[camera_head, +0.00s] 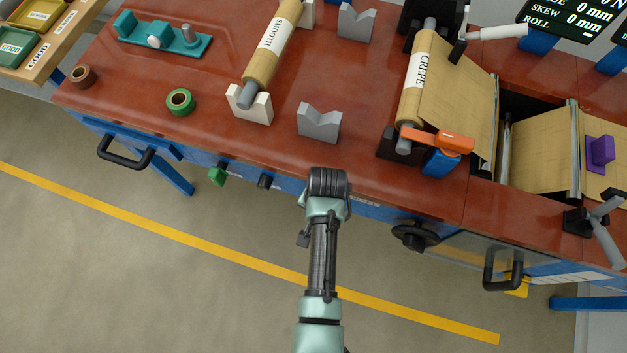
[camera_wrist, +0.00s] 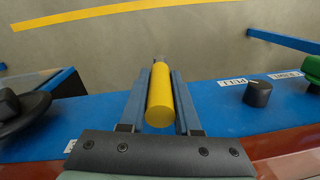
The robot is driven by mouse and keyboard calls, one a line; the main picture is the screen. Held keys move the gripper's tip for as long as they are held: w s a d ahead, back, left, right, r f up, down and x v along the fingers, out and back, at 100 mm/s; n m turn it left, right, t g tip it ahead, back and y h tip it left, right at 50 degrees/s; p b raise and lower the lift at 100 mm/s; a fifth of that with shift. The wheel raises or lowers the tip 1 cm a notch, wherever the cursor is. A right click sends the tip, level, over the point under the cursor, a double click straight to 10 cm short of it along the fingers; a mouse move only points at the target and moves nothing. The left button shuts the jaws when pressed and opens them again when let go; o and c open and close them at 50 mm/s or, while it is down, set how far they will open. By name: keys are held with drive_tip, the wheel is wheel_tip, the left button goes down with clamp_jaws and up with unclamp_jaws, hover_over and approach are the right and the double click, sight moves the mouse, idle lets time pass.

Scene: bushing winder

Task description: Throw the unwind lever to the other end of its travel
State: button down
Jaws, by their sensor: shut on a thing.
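My gripper (camera_head: 328,183) is at the front edge of the machine, in the middle of the head view, pointing away from the camera. In the wrist view my gripper (camera_wrist: 161,76) has a yellow cylindrical grip (camera_wrist: 160,104) between its two fingers, and it is shut on it. I take this grip to be the unwind lever's handle. Its round end faces the wrist camera, and its far end shows a grey tip. The lever's lower part and pivot are hidden. In the head view my gripper and wrist cover the lever.
On the blue front panel (camera_wrist: 212,108) a black knob (camera_wrist: 258,93) and a green knob (camera_wrist: 313,68) stand right of the grip in the wrist view. A black handwheel (camera_head: 413,235) lies right of my gripper in the head view. The floor in front is clear.

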drive_tip(key=s+d+f+t+y+b, duration=0.1)
drive_tip(key=d+f+t+y+b, duration=0.1)
drive_tip(key=d+y+b, duration=0.3)
drive_tip(key=f+y+b, duration=0.1)
drive_tip(key=y, duration=0.2)
drive_tip(key=shift+s+d+t+y, duration=0.2)
drive_tip(key=shift+s+t+y, duration=0.1)
drive_tip(key=shift+t+y, duration=0.1)
drive_tip(key=shift+b, duration=0.35)
drive_tip(key=c, duration=0.6)
unclamp_jaws()
drive_tip(key=shift+p+v, duration=1.15)
drive_tip(key=shift+v, duration=5.4)
